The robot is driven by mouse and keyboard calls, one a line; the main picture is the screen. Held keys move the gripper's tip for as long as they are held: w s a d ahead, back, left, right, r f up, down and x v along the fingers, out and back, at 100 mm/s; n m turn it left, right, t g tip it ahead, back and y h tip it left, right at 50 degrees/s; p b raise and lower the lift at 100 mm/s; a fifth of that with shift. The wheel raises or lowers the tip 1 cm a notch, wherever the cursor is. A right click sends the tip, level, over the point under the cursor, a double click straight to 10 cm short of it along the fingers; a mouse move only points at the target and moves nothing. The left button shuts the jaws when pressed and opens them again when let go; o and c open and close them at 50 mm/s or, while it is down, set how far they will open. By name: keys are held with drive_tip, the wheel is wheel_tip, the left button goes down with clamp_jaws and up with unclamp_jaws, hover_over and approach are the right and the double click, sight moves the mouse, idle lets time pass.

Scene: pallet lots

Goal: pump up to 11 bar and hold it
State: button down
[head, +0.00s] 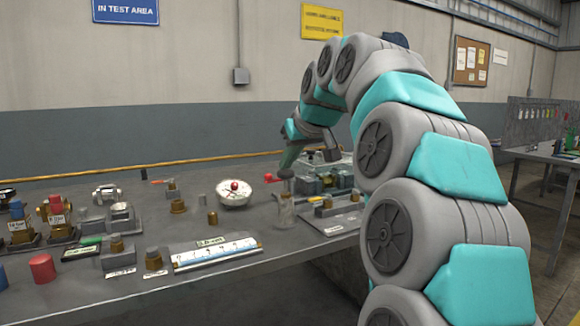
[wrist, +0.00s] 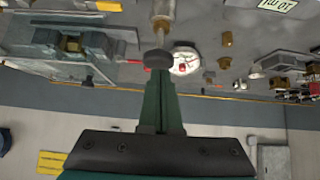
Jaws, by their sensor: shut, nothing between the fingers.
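My gripper (head: 290,158) has its dark green fingers shut and empty. They point down at a dark round knob (head: 286,173) on top of an upright pump (head: 285,208) with a pale clear body. In the wrist view the fingertips (wrist: 158,74) meet the edge of the knob (wrist: 158,59); I cannot tell whether they press on it. The white round gauge (head: 235,198) lies left of the pump, with a red spot near its middle; it also shows in the wrist view (wrist: 185,66). Its needle and numbers are too small to read. A red handle (head: 268,178) is beside the knob.
A clear-covered apparatus (head: 325,172) stands behind and right of the pump. A ruler-like strip (head: 215,254), brass fittings (head: 153,256) and a red cylinder (head: 42,268) are spread over the bench's left. A yellow rail (head: 130,167) runs along the back.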

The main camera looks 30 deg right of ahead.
drive_tip(key=b+v, duration=0.1)
drive_tip(key=v, duration=0.9)
drive_tip(key=shift+r, duration=0.3)
idle(0.6)
